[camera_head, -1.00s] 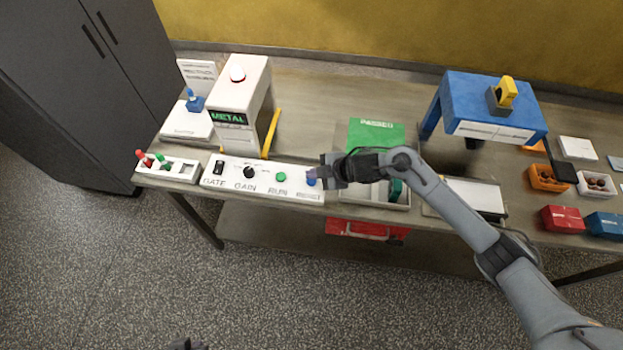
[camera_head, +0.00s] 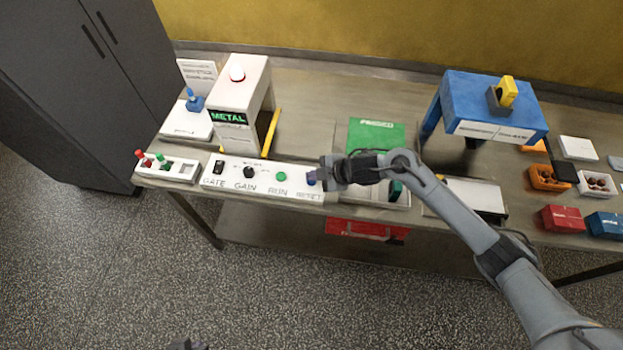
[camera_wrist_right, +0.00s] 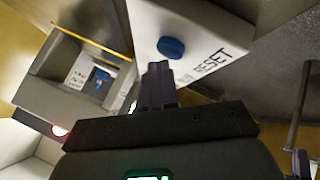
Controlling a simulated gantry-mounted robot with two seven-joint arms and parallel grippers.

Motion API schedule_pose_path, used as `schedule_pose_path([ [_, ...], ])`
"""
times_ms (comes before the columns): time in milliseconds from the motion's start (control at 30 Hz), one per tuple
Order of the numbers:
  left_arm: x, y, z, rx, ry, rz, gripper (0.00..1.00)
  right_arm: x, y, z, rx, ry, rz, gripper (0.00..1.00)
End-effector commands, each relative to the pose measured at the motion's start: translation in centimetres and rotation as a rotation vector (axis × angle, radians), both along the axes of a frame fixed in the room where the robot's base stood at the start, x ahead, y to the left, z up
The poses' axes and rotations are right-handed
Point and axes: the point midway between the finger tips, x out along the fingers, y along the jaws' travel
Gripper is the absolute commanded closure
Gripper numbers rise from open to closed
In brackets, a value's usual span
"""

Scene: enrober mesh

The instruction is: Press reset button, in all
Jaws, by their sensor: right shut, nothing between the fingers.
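The blue reset button (camera_head: 311,177) is at the right end of the white control panel (camera_head: 228,186), above the word RESET. In the right wrist view the button (camera_wrist_right: 171,47) shows as a round blue cap beside the printed label. My right gripper (camera_head: 325,173) is shut and empty. Its fingertips (camera_wrist_right: 158,68) are close beside the button; I cannot tell whether they touch it. A small dark part of my left gripper (camera_head: 188,344) shows at the bottom edge, and its jaws cannot be made out.
The panel also has a black gain knob (camera_head: 250,172), a green run button (camera_head: 281,176) and a gate switch (camera_head: 219,167). A white detector arch (camera_head: 240,90) reading METAL stands behind it. A green-lidded box (camera_head: 376,135) and a blue press frame (camera_head: 490,105) are to the right.

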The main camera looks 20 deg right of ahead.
Motion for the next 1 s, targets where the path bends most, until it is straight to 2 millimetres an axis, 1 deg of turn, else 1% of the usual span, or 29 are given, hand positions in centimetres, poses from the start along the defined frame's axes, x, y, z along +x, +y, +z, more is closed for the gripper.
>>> schedule_pose_path([
  [367, 0.00, 0.03, -0.05, 0.001, 0.000, -0.001, 1.00, 0.00, -0.02, -0.12, -0.001, 0.000, -0.001, 1.00],
  [1000, 0.04, -0.26, -0.36, -0.011, 0.000, 0.007, 1.00, -0.02, -0.03, -0.91, -0.001, 0.001, 0.000, 1.00],
])
